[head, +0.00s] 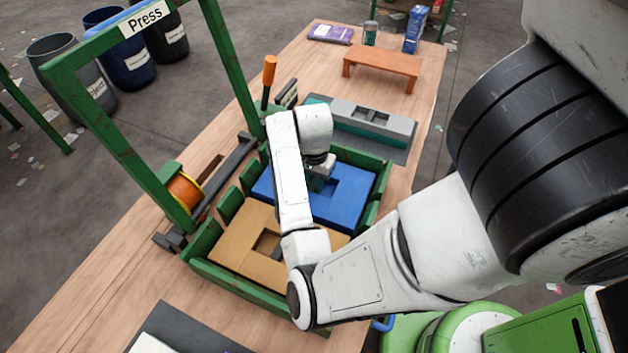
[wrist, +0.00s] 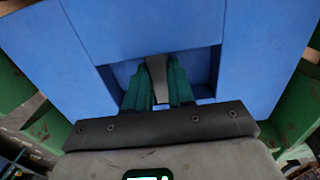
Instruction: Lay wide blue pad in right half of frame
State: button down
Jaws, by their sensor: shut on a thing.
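The wide blue pad (head: 348,206) is a flat block with a rectangular opening. It lies level within the green frame (head: 238,289), in the far right half. I cannot tell whether it rests on the frame's floor or hangs slightly above it. My gripper (head: 318,184) points down into the opening. In the wrist view the blue pad (wrist: 258,40) fills most of the picture, and my gripper's teal fingers (wrist: 158,88) are shut on a dark grey grip piece in its opening. My arm hides the pad's left part in the head view.
A tan pad (head: 232,235) fills the frame's near left half. A green arch marked Press (head: 110,150) stands at left. A grey and teal fixture (head: 370,124) lies just beyond the frame, with an orange bench (head: 381,66) farther back.

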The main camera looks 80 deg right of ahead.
jog(key=shift+f, duration=0.45)
jog(key=c, duration=0.9)
grip_release()
jog(key=shift+r, duration=0.1)
notch_tip(320, 180, up, 9)
jog(key=shift+r+p, duration=0.2)
jog(key=shift+p, duration=0.6)
jog(key=shift+r+p, duration=0.3)
jog(key=shift+r, duration=0.4)
